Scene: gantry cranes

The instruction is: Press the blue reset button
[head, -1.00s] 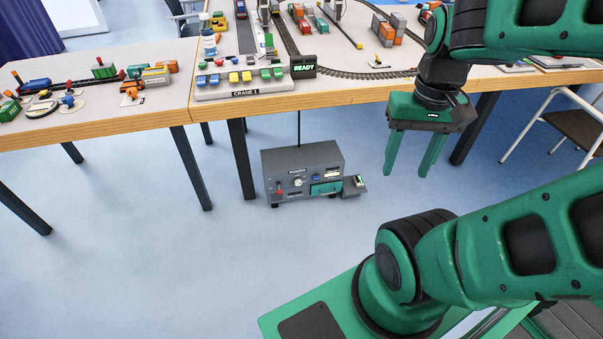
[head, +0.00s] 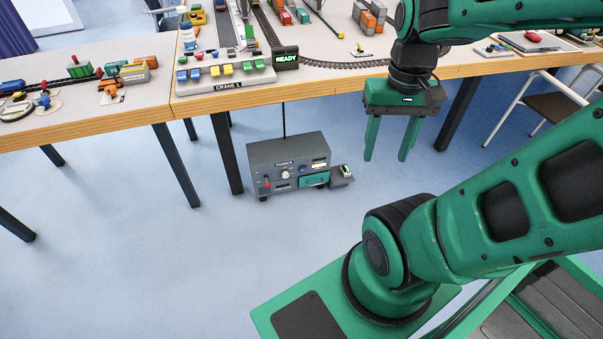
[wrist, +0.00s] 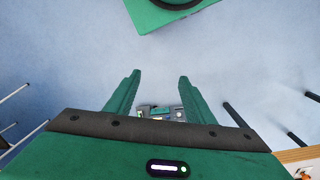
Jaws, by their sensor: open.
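I cannot make out which control is the reset button. The CRANE 1 panel (head: 228,82) on the table's front edge carries blue, yellow and green controls, with blue ones (head: 182,76) at its left. A grey control box (head: 262,158) stands on the floor below the table, with a red switch, a white knob, a small blue-and-white patch (head: 319,164) and a teal drawer-like front. My gripper (head: 386,158) is open and empty, fingers down, right of the box in the head view.
The table (head: 330,82) has a front edge and dark legs (head: 228,150) beside the box. A lit READY sign (head: 286,58) stands at the panel's right. Toy track and containers cover the tabletop. A chair (head: 550,105) is at right. The floor before the box is clear.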

